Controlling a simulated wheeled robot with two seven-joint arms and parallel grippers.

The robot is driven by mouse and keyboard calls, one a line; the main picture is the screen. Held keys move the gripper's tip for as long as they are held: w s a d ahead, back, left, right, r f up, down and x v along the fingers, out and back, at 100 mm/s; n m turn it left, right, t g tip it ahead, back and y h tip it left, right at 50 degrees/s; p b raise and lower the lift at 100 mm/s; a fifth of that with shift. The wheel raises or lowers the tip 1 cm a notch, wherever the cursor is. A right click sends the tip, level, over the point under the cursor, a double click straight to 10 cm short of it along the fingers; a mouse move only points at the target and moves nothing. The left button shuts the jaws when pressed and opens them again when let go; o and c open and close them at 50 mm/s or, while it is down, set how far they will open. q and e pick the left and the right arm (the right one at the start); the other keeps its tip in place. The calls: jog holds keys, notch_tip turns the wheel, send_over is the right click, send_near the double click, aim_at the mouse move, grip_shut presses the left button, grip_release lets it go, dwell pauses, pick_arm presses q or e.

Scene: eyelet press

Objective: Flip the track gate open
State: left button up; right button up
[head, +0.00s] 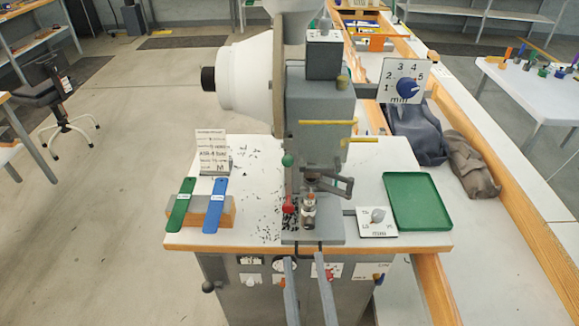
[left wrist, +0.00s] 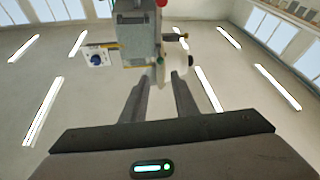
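The grey eyelet press (head: 318,115) stands on a white-topped bench. A green knob (head: 287,160) sits low on its left side, with a dark slanted bracket (head: 332,184) beside it and a red part (head: 289,205) below. I cannot tell for certain which small part is the track gate. My left gripper (head: 304,259) comes up from the bottom of the head view, in front of the press base. Its two fingers are apart with nothing between them. In the left wrist view the fingers (left wrist: 156,82) point at the press (left wrist: 137,40). My right gripper is not in view.
A green tray (head: 419,202) and a small knob panel (head: 377,220) lie right of the press. Green (head: 179,207) and blue (head: 215,206) strips rest on a wooden block at left. A dial plate (head: 404,82) juts out right. Dark bits litter the bench.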

aim_at(289, 165)
pick_arm(q)
jog(key=shift+w, duration=0.15)
jog(key=x, duration=1.7)
jog(key=shift+w, duration=0.1)
grip_shut()
